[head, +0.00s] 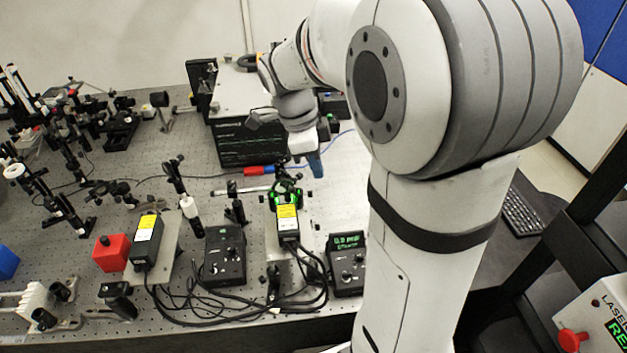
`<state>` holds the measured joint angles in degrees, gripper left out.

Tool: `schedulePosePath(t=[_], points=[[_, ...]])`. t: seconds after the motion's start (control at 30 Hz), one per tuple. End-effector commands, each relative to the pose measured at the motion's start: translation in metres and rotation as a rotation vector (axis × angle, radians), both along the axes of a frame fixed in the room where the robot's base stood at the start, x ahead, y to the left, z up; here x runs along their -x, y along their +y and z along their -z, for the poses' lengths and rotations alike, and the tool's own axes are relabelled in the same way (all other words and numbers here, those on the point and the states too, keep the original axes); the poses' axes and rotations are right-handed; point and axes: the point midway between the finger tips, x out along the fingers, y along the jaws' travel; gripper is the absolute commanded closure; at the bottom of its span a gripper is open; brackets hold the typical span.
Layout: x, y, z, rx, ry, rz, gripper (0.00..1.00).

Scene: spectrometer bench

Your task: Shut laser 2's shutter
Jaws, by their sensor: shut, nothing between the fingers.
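Two black laser heads with yellow labels stand on the bench: the left laser (146,240) and the right laser (288,220). Their numbers are too small to read, so I cannot tell which is laser 2. A mount lit green (286,192) is at the far end of the right laser; I cannot make out a shutter lever or its position. My gripper (315,168) is shut and empty, pointing down. In the picture it is just above and right of the green-lit mount, apart from it.
A left control box (225,258) and a right one with a green display (347,262) stand near the front edge, with loose black cables between. A red block (110,253) is beside the left laser. Optics posts crowd the left. A large instrument (245,120) stands behind.

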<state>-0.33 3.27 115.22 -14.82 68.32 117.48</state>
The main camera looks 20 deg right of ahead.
Motion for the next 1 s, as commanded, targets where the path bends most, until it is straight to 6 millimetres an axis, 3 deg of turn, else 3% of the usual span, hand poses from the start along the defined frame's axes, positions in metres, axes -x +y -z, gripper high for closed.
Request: schedulePosePath(t=[0.2,0.4,1.0], points=[[-0.006,0.017,-0.038,-0.001,-0.003,-0.002,1.0],[-0.008,0.023,-0.056,-0.001,0.0,0.0,1.0],[-0.003,0.025,-0.058,-0.013,0.0,-0.049,1.0]])
